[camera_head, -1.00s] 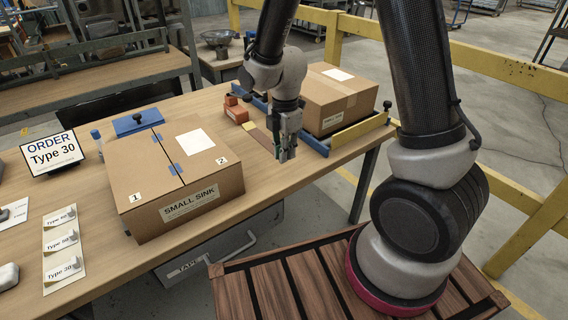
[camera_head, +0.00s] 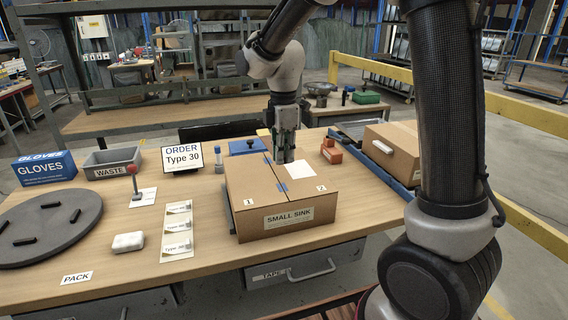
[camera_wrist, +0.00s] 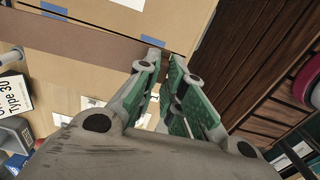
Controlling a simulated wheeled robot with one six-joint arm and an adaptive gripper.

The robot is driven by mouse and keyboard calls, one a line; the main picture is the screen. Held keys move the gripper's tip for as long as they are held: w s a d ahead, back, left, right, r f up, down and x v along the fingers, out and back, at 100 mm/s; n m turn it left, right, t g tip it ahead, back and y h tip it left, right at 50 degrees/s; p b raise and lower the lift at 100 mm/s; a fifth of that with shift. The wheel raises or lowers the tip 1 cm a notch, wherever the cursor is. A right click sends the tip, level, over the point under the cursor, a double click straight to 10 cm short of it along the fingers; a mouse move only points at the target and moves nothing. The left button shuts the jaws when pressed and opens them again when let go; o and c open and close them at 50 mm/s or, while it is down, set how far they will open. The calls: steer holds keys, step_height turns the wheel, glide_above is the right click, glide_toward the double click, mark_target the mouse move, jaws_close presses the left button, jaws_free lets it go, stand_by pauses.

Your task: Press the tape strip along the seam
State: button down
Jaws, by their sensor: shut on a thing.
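The cardboard box (camera_head: 262,200), labelled "SMALL SINK", stands closed on the table. Its top seam (camera_head: 273,172) runs front to back between the flaps, with blue tabs across it. My gripper (camera_head: 285,160) points down over the box's far part, right of the seam in the head view. In the wrist view my gripper (camera_wrist: 162,62) is shut on the end of a brown tape strip (camera_wrist: 85,46). The strip stretches left from the fingertips, beside the seam and blue tabs. Whether it touches the cardboard I cannot tell. The strip cannot be made out in the head view.
Another carton (camera_head: 397,150) stands further right. Type 30 label cards (camera_head: 178,230), a white pad (camera_head: 128,242) and a waste bin (camera_head: 112,163) are on the left.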

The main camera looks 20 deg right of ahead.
mark_target(283, 192)
steer(key=shift+m, duration=0.3)
steer(key=shift+s+a+f, duration=0.1)
steer(key=shift+s+f, duration=0.1)
steer(key=shift+f, duration=1.8)
steer(key=shift+s+a+f, duration=0.1)
steer(key=shift+s+f, duration=0.05)
steer(key=shift+f, duration=1.85)
steer(key=shift+f, duration=0.55)
steer(key=c, duration=1.5)
jaws_free()
steer(key=shift+o, duration=0.2)
